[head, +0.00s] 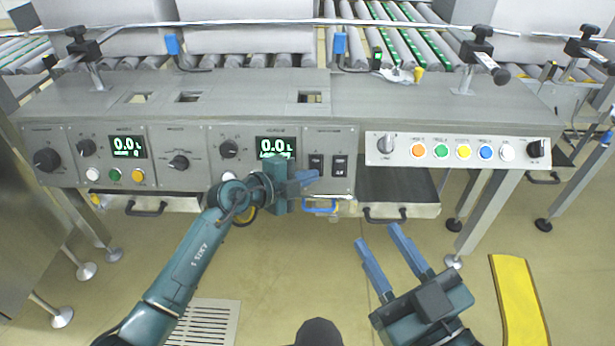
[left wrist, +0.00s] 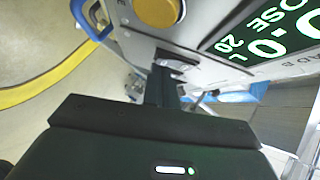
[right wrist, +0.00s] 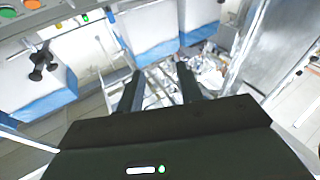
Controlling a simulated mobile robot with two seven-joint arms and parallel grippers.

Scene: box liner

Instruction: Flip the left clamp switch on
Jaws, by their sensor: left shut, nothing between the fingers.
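Two black rocker switches sit side by side on the front panel in the head view, the left one (head: 316,165) and the right one (head: 340,166). My left gripper (head: 306,180) is shut and empty, with its blue fingers pointing right, just below and left of the left switch. In the left wrist view the shut fingers (left wrist: 161,82) reach toward a dark switch-like part (left wrist: 176,58) on the panel. I cannot tell whether they touch it or how the switch is set. My right gripper (head: 377,240) is open and empty, low over the floor at right; its fingers also show apart in the right wrist view (right wrist: 160,85).
The panel holds knobs and a lit green display (head: 275,148). A blue handle (head: 319,207) hangs under the panel near my left gripper. A button strip (head: 455,151) lies to the right, above an open drawer-like tray (head: 400,211).

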